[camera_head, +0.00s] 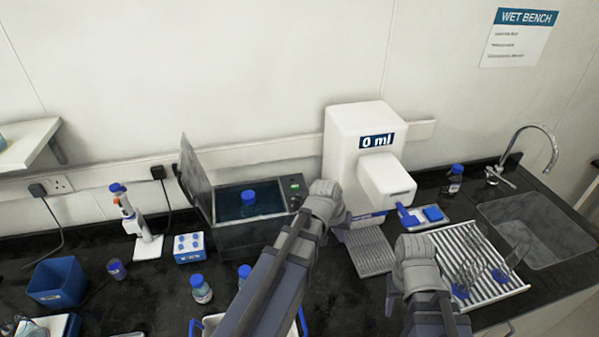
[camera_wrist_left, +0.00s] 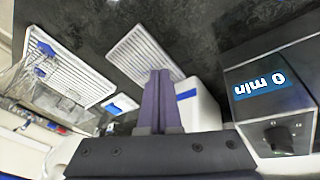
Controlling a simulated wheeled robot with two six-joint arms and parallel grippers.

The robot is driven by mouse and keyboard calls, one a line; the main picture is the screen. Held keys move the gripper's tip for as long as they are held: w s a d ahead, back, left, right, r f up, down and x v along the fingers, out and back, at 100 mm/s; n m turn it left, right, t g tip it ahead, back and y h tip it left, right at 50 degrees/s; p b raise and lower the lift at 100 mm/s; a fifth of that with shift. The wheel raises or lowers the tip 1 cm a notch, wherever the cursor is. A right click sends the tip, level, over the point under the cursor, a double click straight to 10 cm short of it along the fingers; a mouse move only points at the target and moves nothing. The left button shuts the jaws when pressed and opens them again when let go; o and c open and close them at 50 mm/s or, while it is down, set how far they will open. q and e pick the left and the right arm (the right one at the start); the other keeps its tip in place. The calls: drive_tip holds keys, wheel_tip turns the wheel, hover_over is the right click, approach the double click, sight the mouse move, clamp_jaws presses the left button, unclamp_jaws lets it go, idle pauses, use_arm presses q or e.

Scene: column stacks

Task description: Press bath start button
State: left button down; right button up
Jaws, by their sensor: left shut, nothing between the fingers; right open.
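The bath (camera_head: 249,203) is a dark box of blue water at the back centre, with its lid (camera_head: 195,178) raised. A small green-lit spot (camera_head: 295,187) shows on its top right panel; I cannot tell if it is the start button. My left gripper (camera_head: 342,222) is right of the bath, beside the white dispenser (camera_head: 352,140), its fingers mostly hidden. In the left wrist view, its fingers (camera_wrist_left: 160,98) are shut and empty, apart from the bath's front panel, which has a "0 min" display (camera_wrist_left: 261,90) and a knob (camera_wrist_left: 280,138). My right gripper (camera_head: 391,288) is open, near the drying rack.
A bottle with a blue cap (camera_head: 248,196) stands in the bath. The white ribbed rack (camera_head: 480,240) and sink (camera_head: 530,215) are at right. Loose bottles (camera_head: 201,291), a tube block (camera_head: 189,247), a pipette stand (camera_head: 147,248) and a blue bin (camera_head: 57,283) are at left.

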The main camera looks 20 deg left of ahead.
use_arm(q)
drive_tip(key=w+a+r+n+t+p, duration=0.3)
drive_tip(key=w+a+r+p, duration=0.1)
drive_tip(key=w+a+r, duration=0.4)
wheel_tip(320, 180, up, 6)
drive_tip(key=n+t+p, duration=0.3)
hover_over(294, 188)
drive_tip(key=shift+s+a, duration=0.1)
use_arm(e)
wheel_tip(294, 188, up, 8)
drive_tip(key=shift+r, duration=0.25)
use_arm(q)
drive_tip(key=shift+f, duration=0.1)
wheel_tip(294, 188, down, 9)
drive_tip(key=b, duration=0.8)
drive_tip(key=shift+b, duration=0.35)
use_arm(e)
wheel_tip(294, 188, down, 9)
use_arm(q)
drive_tip(key=shift+f+b, duration=0.25)
drive_tip(key=shift+b, duration=0.15)
use_arm(e)
drive_tip(key=shift+f, duration=0.35)
